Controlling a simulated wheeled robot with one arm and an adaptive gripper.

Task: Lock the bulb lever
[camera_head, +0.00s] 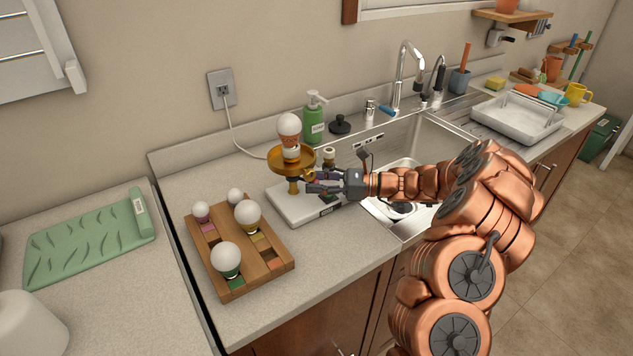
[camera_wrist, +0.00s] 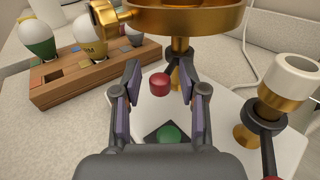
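In the head view a white bulb (camera_head: 289,126) stands upright in a holder above a round gold dish (camera_head: 276,163). The dish sits on a post over a white base (camera_head: 287,208). My gripper (camera_head: 310,181) is at the post, below the dish's right side. In the wrist view my gripper (camera_wrist: 160,72) is open, its fingers on either side of a red knob (camera_wrist: 159,85) with gaps on both sides. This looks like a lever's end; its shaft is hidden. The gold dish (camera_wrist: 190,20) is above it, and a green disc (camera_wrist: 168,134) lies on the base below.
A wooden tray (camera_head: 282,266) with several bulbs is at front left. A white-topped gold fitting (camera_wrist: 290,78) with a dark, red-ended handle stands close right in the wrist view. A green soap bottle (camera_head: 314,121) is behind; the sink (camera_head: 437,143) is to the right.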

